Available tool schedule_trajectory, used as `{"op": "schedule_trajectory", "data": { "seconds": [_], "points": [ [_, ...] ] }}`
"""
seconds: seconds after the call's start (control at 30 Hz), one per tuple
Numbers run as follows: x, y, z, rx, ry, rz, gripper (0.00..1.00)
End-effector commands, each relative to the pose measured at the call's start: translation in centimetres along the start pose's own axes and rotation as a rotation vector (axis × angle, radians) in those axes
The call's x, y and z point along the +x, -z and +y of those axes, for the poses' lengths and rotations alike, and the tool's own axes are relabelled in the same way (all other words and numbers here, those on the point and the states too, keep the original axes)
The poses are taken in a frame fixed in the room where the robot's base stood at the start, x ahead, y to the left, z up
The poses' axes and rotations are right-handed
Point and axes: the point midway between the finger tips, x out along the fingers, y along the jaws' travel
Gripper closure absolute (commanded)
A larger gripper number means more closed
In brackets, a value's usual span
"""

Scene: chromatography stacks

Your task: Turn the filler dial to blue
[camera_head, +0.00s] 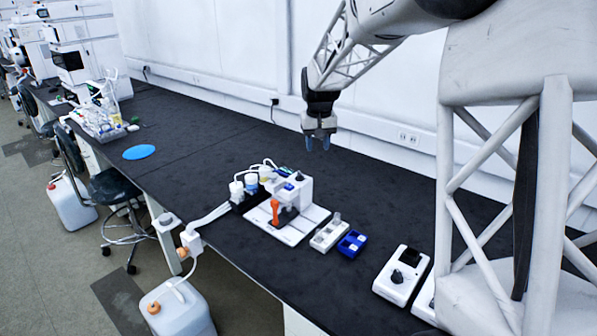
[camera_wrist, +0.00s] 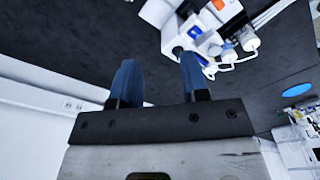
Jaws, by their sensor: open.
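A white benchtop device (camera_head: 295,190), which looks like the filler, stands on a white base plate on the black bench. It has an orange handle (camera_head: 275,211) and a dark part on top; I cannot make out a dial or its colour setting. Small bottles (camera_head: 251,181) stand at its left. My gripper (camera_head: 318,142) hangs open and empty above the bench, behind and above the device, touching nothing.
A white box with a black knob (camera_head: 403,273) stands farther right. A blue disc (camera_head: 139,152) lies at left. The bench behind the device is clear up to the wall.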

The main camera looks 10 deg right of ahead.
Motion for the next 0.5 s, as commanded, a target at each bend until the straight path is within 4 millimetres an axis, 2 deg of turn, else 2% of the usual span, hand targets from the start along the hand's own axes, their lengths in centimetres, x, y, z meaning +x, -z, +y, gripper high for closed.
{"op": "schedule_trajectory", "data": {
  "seconds": [0.1, 0.5],
  "points": [
    [1.7, 2.6, -0.3, -0.004, 0.001, -0.011, 0.58],
    [7.8, 10.6, -1.4, -0.019, 0.002, -0.042, 0.58]
  ]
}}
